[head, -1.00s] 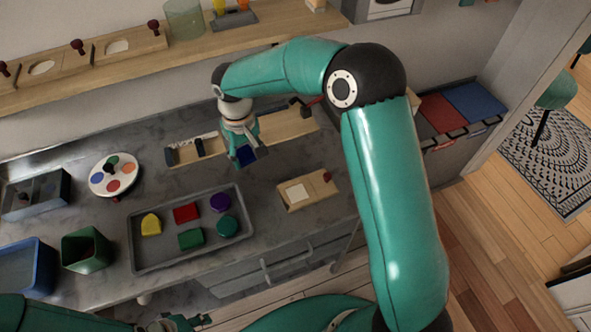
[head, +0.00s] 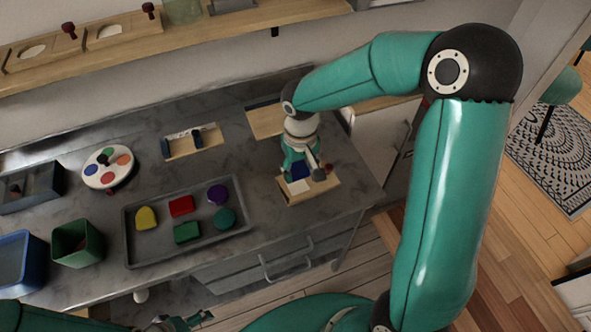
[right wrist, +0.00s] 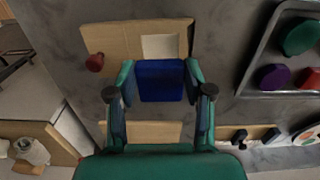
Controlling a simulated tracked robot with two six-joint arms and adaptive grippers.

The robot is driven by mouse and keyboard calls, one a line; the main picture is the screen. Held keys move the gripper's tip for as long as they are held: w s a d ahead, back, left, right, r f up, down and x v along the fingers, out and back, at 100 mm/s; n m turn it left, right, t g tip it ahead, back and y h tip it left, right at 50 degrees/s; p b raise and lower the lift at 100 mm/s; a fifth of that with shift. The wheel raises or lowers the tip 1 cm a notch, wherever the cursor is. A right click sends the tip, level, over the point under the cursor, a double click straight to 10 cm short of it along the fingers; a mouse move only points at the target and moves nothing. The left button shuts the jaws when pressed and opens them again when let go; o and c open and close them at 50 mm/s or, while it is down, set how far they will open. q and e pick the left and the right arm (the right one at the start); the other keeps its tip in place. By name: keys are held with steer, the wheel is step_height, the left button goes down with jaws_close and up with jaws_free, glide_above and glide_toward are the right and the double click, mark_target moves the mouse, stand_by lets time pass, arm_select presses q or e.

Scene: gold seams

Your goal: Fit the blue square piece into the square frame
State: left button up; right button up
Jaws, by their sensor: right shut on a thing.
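The blue square piece (right wrist: 160,82) is held between the two fingers of my right gripper (right wrist: 160,75), which also shows in the head view (head: 297,170). The square frame is a light wooden board (right wrist: 115,38) with a pale square recess (right wrist: 160,47) and a dark red knob (right wrist: 95,62). In the head view the recess (head: 300,187) is partly in sight just below the gripper. In the wrist view the piece covers the recess's near edge; it looks held above the board. My left gripper (head: 182,323) shows only partly at the bottom edge.
A grey tray (head: 130,225) with several coloured pieces lies to the left of the frame. A green bin (head: 78,243), a blue bin (head: 22,262) and a round colour disc (head: 110,168) stand farther left. Other wooden boards (head: 195,145) lie behind on the counter.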

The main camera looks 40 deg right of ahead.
mark_target(300, 191)
steer(key=shift+f+b, duration=1.7)
steer(key=shift+f, duration=0.9)
steer(key=shift+b, duration=0.55)
steer(key=shift+s+f+b, duration=0.1)
steer(key=shift+f+b, duration=0.3)
steer(key=shift+b, duration=0.05)
stand_by(0.7)
steer(key=o, duration=1.3)
steer(key=shift+r, duration=0.15)
